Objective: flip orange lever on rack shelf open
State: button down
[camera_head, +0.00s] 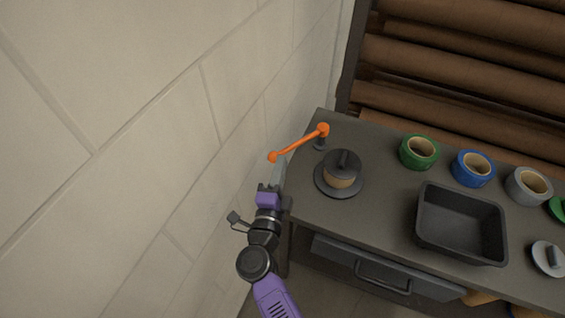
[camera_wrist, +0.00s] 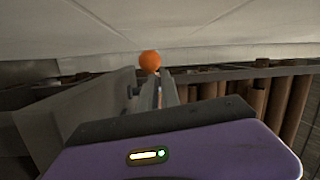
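The orange lever (camera_head: 298,143) is at the left end of the dark grey table. It has a round knob at each end and slants from its upper right end, above a small dark post, down left past the table's edge. My gripper (camera_head: 279,174) is just below the lever's lower left knob, beside the table's left edge. In the wrist view an orange knob (camera_wrist: 150,61) shows just beyond the grey fingertips (camera_wrist: 157,82). Whether the fingers touch it I cannot tell. The finger gap is not clear in either view.
A dark-lidded round object (camera_head: 340,172) stands on the table (camera_head: 385,190) close right of the lever. Green tape (camera_head: 405,160), blue tape (camera_head: 459,173) and a black bin (camera_head: 432,245) are farther right. A pale wall (camera_head: 150,150) is close on the left; brown rolls (camera_head: 440,65) are behind.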

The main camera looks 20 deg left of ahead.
jog(key=s, duration=0.2)
jog(key=s+f, duration=0.1)
jog(key=s, duration=0.2)
jog(key=shift+s+d, duration=0.1)
jog(key=shift+s, duration=0.1)
jog(key=shift+s+d+f, duration=0.1)
jog(key=shift+s+d, duration=0.35)
